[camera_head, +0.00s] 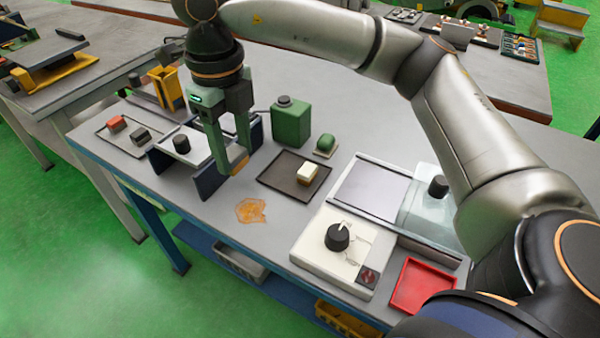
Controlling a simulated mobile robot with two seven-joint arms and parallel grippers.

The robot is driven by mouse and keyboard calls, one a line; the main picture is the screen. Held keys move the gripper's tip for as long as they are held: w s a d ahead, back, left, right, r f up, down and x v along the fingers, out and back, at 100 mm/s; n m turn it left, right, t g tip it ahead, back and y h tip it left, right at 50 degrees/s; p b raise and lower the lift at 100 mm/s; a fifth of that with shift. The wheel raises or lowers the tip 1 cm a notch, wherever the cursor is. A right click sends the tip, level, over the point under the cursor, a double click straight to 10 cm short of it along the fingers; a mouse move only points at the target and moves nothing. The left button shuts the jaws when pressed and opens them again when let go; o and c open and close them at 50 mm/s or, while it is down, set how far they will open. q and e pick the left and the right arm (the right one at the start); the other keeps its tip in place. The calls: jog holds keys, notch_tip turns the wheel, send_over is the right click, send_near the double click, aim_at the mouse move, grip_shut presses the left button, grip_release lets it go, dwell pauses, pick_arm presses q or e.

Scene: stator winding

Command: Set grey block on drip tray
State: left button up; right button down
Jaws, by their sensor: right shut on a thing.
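My right gripper (232,162) points down over the left-middle of the bench, beside a dark blue upright panel. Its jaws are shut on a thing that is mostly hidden. An orange-tan patch shows at the fingertips; I cannot tell whether it is the held thing or part of the fingers. A dark grey block (140,135) lies on a shallow grey tray (122,145) at the left, next to a red block (116,123). A dark shallow tray (275,176), possibly the drip tray, lies right of my gripper with a cream block (307,173) on it. My left gripper is out of view.
Dark blue panels (207,181) stand beside my gripper. A green canister (291,122) and small green item (325,145) stand behind the dark tray. An orange-brown stain (251,210) lies in front. A white device (325,255) and red tray (421,286) are at the right.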

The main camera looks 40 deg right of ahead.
jog(key=w+d+f, duration=0.3)
jog(key=d+f, duration=0.1)
jog(key=d, duration=0.4)
send_near(287, 171)
jog(key=shift+s+a+f+p, duration=0.2)
jog(key=shift+a+f+p, duration=0.1)
jog(key=shift+a+f, duration=0.25)
jog(key=f, duration=0.2)
jog(key=d+f, duration=0.1)
jog(key=f, duration=0.1)
jog(key=shift+w+d+f, duration=0.1)
jog(key=shift+w, duration=0.15)
jog(key=shift+f, duration=0.2)
jog(key=shift+f, duration=0.2)
jog(key=shift+c, duration=1.5)
grip_release()
notch_tip(287, 171, up, 12)
jog(key=shift+r, duration=0.25)
